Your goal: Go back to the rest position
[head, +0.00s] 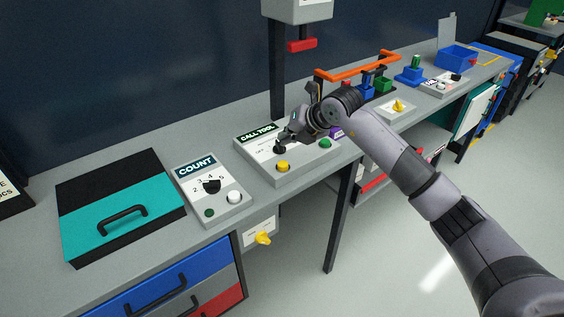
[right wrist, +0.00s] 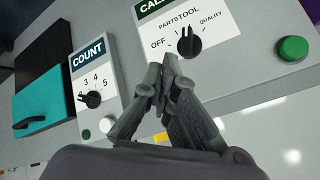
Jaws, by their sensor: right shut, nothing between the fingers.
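My right gripper (head: 283,147) is over the CALL TOOL panel (head: 262,166) on the grey bench. In the right wrist view, the gripper (right wrist: 163,72) is shut and empty, with its fingertips just below the panel's black knob (right wrist: 188,42). I cannot tell whether the tips touch the knob or the panel. The knob points up, towards the word TOOL. A yellow button (head: 283,166) and a green button (head: 325,143) sit on the panel's front part. The yellow button is hidden by the gripper in the right wrist view. My left gripper is not in view.
The COUNT panel (head: 218,203) with its black dial stands left of the CALL TOOL panel. A teal and black lidded case (head: 90,218) lies further left. A dark post (head: 277,75) and an orange rail (head: 358,67) stand behind. Open floor (head: 400,265) lies in front.

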